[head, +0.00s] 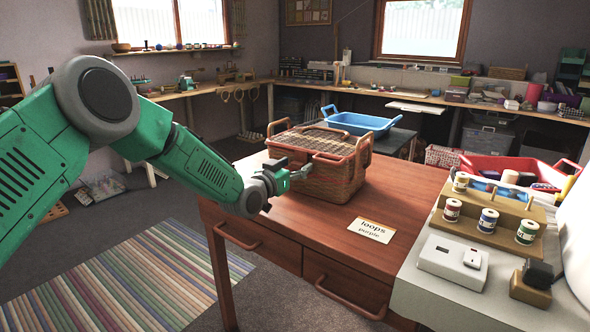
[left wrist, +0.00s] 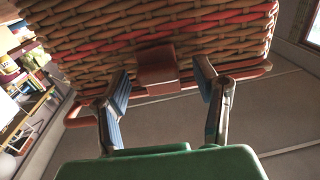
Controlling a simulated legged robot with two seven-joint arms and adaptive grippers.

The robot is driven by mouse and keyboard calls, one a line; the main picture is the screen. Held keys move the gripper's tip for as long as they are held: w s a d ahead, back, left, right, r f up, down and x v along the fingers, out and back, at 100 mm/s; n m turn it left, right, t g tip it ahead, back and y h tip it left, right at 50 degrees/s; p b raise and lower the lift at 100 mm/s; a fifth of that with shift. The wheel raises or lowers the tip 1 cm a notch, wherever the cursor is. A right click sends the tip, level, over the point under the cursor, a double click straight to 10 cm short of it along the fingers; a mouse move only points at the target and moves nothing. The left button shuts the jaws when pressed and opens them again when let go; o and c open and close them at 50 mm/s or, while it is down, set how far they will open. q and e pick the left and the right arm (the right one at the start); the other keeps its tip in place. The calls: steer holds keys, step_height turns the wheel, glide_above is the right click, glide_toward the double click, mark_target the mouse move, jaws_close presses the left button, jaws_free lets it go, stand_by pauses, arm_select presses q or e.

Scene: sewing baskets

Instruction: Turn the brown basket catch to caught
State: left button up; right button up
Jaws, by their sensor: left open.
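The brown wicker basket (head: 338,182) stands on the red-brown wooden table, its lid (head: 318,141) down. It fills the top of the left wrist view (left wrist: 110,38). The basket's catch is a small brown block (left wrist: 157,68) at the rim in the left wrist view. In the head view my arm and gripper make the catch hard to make out. My left gripper (head: 297,173) is at the basket's near left side. In the left wrist view its open fingers (left wrist: 163,84) stand either side of the catch, with gaps visible. My right gripper is not in view.
A card reading "loops purple" (head: 371,230) lies on the table right of the basket. A blue basket (head: 358,122) is behind. At right are a thread-spool rack (head: 499,207), a red basket (head: 492,165) and a switch box (head: 452,262). The table's front is mostly clear.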

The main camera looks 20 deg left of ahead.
arm_select(q)
steer(key=shift+d, duration=0.1)
steer(key=c, duration=1.1)
steer(key=shift+c, duration=0.2)
